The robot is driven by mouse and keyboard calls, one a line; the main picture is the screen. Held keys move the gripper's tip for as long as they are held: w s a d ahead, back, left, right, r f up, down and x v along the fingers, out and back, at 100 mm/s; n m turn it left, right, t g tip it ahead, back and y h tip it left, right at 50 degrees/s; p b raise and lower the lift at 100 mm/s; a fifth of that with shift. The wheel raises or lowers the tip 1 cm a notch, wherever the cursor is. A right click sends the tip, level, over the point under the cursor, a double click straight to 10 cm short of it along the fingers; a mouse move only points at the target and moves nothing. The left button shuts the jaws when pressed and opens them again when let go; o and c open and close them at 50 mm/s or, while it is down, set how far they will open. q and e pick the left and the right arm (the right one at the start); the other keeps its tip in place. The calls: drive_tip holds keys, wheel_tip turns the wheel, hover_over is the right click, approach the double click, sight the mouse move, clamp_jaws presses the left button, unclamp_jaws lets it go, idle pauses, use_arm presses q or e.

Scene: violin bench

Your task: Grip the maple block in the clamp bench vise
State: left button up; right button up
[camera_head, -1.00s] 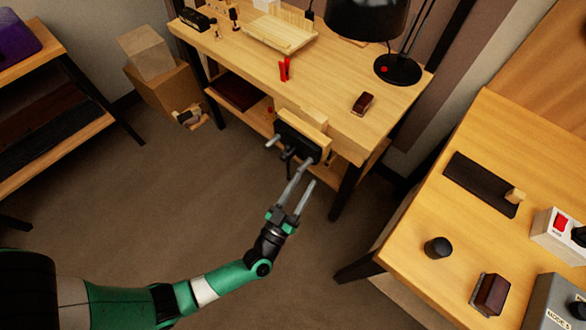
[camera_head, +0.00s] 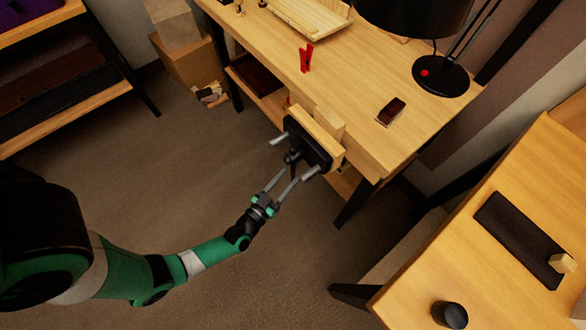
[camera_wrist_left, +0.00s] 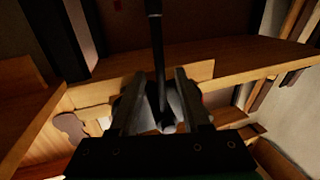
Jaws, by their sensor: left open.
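The bench vise (camera_head: 309,143) is fixed to the front edge of the workbench, with a black front plate, a pale wooden jaw and grey rods. A pale wood block (camera_head: 330,122), which looks like the maple block, stands upright behind the wooden jaw; I cannot tell whether it is clamped tight. My left gripper (camera_head: 290,175) is open just in front of the vise, by its handle. In the left wrist view the dark handle bar (camera_wrist_left: 157,50) runs between the two spread fingers (camera_wrist_left: 158,98). Contact is not clear. My right gripper is not in view.
The workbench top (camera_head: 350,85) holds a red clamp (camera_head: 306,58), a dark small block (camera_head: 391,111) and a black lamp (camera_head: 440,75). A second table (camera_head: 450,260) stands at the right with a black strip (camera_head: 520,238).

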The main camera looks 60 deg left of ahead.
sight(293, 171)
use_arm(q)
drive_tip(key=x, duration=0.4)
drive_tip(key=shift+b, duration=0.35)
clamp_jaws()
idle(1.0)
